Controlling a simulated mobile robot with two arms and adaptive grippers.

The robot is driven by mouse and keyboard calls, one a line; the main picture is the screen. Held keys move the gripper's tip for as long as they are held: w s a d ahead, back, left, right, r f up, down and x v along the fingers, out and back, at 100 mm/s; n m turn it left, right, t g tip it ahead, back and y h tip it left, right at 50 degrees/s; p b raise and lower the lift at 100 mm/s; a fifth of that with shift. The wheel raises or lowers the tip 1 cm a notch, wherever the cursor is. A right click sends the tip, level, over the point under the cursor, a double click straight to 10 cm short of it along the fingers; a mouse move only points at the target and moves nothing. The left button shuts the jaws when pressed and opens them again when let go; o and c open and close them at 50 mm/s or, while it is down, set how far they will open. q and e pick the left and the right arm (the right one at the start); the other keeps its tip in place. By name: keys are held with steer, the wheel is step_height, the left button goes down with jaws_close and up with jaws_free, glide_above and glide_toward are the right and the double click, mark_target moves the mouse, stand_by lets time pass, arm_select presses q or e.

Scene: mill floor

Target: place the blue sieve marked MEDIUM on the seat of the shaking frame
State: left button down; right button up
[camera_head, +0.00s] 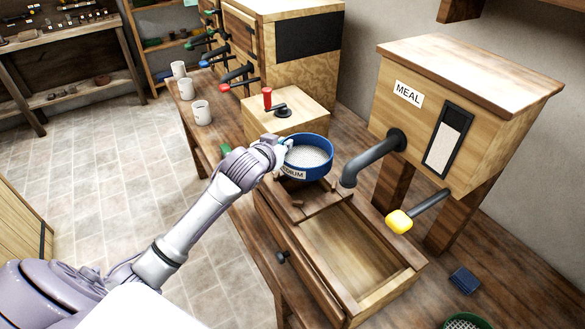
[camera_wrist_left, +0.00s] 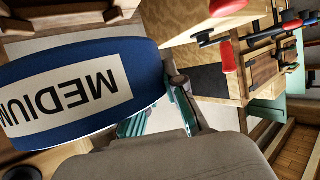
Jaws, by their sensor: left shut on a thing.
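The blue sieve (camera_head: 306,157) has a pale mesh and a white label, partly covered by my gripper in the head view. In the left wrist view the sieve (camera_wrist_left: 85,88) fills the left side, and its label reads MEDIUM. My left gripper (camera_head: 283,150) is shut on the sieve's near left wall. The sieve is over the wooden shaking frame (camera_head: 299,207), behind the open drawer box. It hides most of the seat, and I cannot tell whether it touches it. My right gripper is not in view.
The wooden bin marked MEAL (camera_head: 408,94) stands at right, with a dark spout (camera_head: 372,158) close to the sieve's right side. A yellow-ended lever (camera_head: 400,221) juts out in front. A red-handled box (camera_head: 288,112) stands behind. White mugs (camera_head: 202,113) line the bench's left edge.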

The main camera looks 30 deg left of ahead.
arm_select(q)
step_height(320, 180, down, 7)
steer(key=shift+f+p, duration=0.15)
steer(key=shift+p, duration=0.15)
steer(key=shift+d, duration=0.1)
steer(key=shift+f, duration=0.15)
steer(key=c, duration=1.2)
jaws_free()
steer(key=shift+c, duration=0.2)
steer(key=b+v, duration=0.1)
steer(key=v, duration=1.1)
